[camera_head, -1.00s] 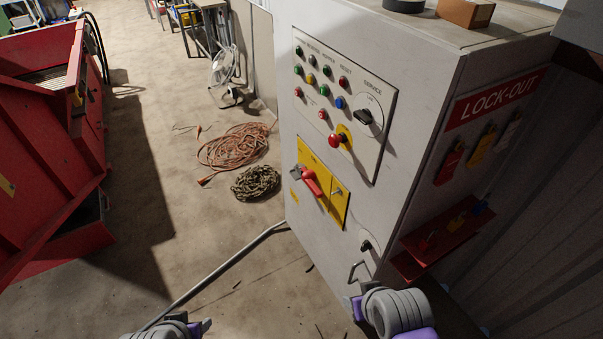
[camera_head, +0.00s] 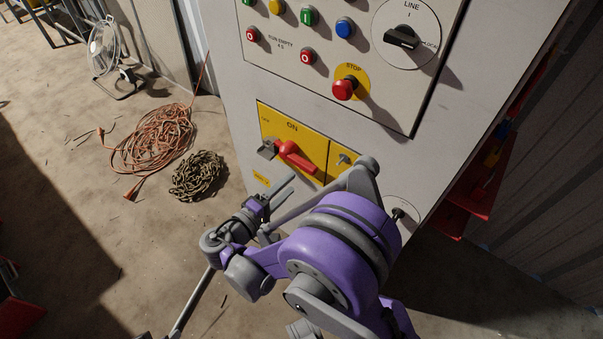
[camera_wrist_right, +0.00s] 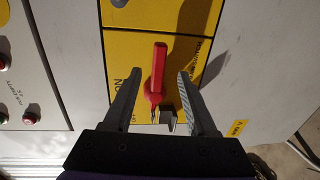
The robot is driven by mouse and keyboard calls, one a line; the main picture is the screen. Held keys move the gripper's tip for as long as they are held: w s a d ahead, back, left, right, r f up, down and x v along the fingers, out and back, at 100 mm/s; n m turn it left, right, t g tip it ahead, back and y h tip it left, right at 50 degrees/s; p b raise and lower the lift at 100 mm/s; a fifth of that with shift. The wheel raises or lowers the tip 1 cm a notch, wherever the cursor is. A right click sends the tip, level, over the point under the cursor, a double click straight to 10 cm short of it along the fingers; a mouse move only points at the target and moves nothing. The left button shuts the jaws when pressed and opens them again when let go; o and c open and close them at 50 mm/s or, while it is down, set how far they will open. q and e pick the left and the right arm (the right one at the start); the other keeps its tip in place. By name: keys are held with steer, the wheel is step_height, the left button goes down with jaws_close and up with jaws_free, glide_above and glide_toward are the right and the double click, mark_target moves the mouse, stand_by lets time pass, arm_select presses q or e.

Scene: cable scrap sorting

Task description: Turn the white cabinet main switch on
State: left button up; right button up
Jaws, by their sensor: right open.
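The white cabinet (camera_head: 225,55) fills the middle of the head view. Its main switch is a red handle (camera_head: 299,159) on a yellow plate (camera_head: 313,145), with "ON" printed above. The handle lies sideways, pointing right from its pivot; a grey metal tab (camera_head: 267,149) sits at its left. My right gripper (camera_head: 285,188) is in front of and below the handle in the head view. In the right wrist view its open fingers (camera_wrist_right: 157,76) appear on either side of the red handle (camera_wrist_right: 158,70), with gaps at both sides. Contact is not visible. My left gripper is not visible.
Above the switch are a red stop button (camera_head: 344,89), coloured push buttons and a black rotary switch (camera_head: 402,37). Red lock-out shelves (camera_head: 470,195) stick out at right. An orange cable (camera_head: 155,140), a chain (camera_head: 198,177) and a fan (camera_head: 107,48) are on the floor at left.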

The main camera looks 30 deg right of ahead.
mark_target(302, 168)
steer(key=shift+t+h, duration=0.3)
steer(key=shift+h, duration=0.3)
steer(key=x, duration=0.3)
steer(key=b+x, duration=0.1)
steer(key=x, duration=0.2)
steer(key=w+f+x, duration=0.1)
steer(key=x, duration=0.2)
steer(key=shift+w, duration=0.1)
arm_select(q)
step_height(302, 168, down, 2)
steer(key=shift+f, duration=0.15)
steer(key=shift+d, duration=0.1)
arm_select(e)
jaws_close()
stand_by(0.5)
